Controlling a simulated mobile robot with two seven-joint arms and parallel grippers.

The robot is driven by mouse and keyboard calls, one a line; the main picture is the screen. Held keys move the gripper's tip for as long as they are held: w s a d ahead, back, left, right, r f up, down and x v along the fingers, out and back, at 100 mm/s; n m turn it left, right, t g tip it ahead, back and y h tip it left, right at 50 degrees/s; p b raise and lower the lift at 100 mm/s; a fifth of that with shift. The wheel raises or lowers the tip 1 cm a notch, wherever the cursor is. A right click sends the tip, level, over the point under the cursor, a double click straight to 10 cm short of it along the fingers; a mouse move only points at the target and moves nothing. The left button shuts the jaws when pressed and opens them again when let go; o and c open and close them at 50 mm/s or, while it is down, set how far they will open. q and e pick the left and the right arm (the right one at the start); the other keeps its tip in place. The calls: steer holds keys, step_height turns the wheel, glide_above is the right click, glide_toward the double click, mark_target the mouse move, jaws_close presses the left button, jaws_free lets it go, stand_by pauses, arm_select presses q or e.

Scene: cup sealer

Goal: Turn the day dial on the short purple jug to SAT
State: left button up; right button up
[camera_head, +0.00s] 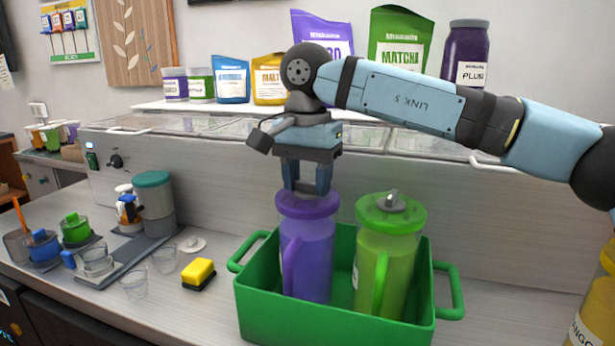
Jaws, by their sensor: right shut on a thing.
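The purple jug (312,262) stands upright in a green crate (335,326), left of a green jug (392,262). It has a round purple lid (290,209) and a handle at the front. My right gripper (307,188) points straight down over the middle of this lid, its fingers shut on the day dial. The fingers hide the dial, so I cannot read the day it is set to. The green jug's lid carries a grey knob (393,199). My left gripper is not in view.
A yellow sponge (198,272), clear glasses (164,259) and a grey canister with a teal lid (154,205) stand left of the crate. A counter unit (225,175) runs behind it. A yellow container (594,315) is at the right edge.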

mark_target(308, 183)
steer(key=m+p, duration=0.1)
steer(key=m, duration=0.3)
steer(key=shift+r, duration=0.1)
steer(key=m, duration=0.4)
steer(key=shift+m, duration=0.4)
steer(key=m, duration=0.4)
steer(key=shift+m+p, duration=0.3)
steer(key=m, duration=0.4)
steer(key=shift+m, duration=0.4)
steer(key=o, duration=0.9)
step_height(308, 183, up, 14)
steer(key=shift+f+p, duration=0.15)
steer(key=shift+p, duration=0.55)
